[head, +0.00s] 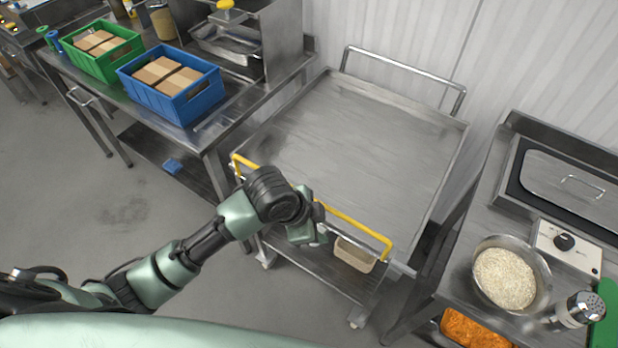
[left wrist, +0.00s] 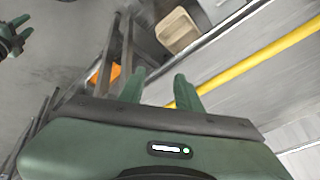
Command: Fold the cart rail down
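The cart (head: 350,140) is a steel trolley with a flat, empty top. Its yellow rail (head: 345,217) runs along the near edge, with short bent ends; it seems to stand up from the edge, though its exact angle is hard to tell. My left gripper (head: 308,236) is at the middle of the rail, and my wrist hides part of it. In the left wrist view the two green fingers (left wrist: 159,90) are apart with nothing between them, and the yellow rail (left wrist: 255,70) passes to their right. A dark green shape at that view's top left may be my right gripper (left wrist: 14,36), too small to read.
A plain steel handle (head: 405,72) stands at the cart's far end. A beige container (head: 355,255) sits on the lower shelf. The left bench holds a blue crate (head: 172,100) and a green crate (head: 98,62). The right counter carries a rice bowl (head: 540,290).

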